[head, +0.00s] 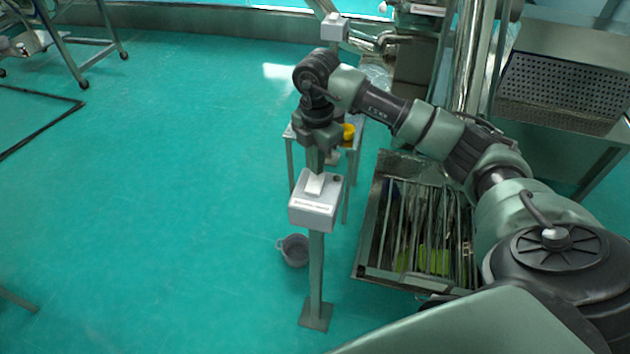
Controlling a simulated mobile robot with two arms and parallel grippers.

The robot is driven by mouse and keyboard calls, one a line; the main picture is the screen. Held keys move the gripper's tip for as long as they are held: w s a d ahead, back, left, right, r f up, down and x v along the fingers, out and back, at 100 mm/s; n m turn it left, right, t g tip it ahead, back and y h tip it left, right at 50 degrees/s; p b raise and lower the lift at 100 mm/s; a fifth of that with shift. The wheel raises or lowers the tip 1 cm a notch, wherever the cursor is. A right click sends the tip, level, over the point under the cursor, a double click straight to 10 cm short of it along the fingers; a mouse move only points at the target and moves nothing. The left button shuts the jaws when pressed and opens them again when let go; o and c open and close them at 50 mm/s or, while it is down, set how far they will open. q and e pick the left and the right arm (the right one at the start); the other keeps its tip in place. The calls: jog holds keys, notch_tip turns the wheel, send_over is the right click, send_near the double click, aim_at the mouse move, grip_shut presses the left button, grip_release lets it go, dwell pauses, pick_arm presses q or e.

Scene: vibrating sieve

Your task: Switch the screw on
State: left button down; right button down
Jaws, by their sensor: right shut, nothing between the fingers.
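A light grey control box (314,207) stands on a grey post with a square foot on the green floor, near the middle of the view. Its sloped top carries a raised white part and a small dark knob (337,178). My right gripper (315,170) points down at the top of the box, its fingers closed with nothing between them. The fingertips are at or just above the raised part; I cannot tell whether they touch. A label on the front of the box is too small to read. My left gripper is not in view.
A small table (350,145) with a yellow object stands behind the box. A grey bucket (294,250) is on the floor left of the post. A barred metal bin (375,215) stands to the right. The floor at left is mostly clear.

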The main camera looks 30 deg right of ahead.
jog(key=shift+s+f+b, duration=0.1)
jog(key=shift+f+b, duration=0.45)
jog(key=shift+f, duration=0.4)
dwell(0.4)
jog(key=shift+r+p, duration=0.7)
jog(key=shift+r, duration=0.15)
jog(key=shift+r+p, duration=1.9)
jog(key=shift+r, duration=0.85)
jog(key=shift+f, duration=0.1)
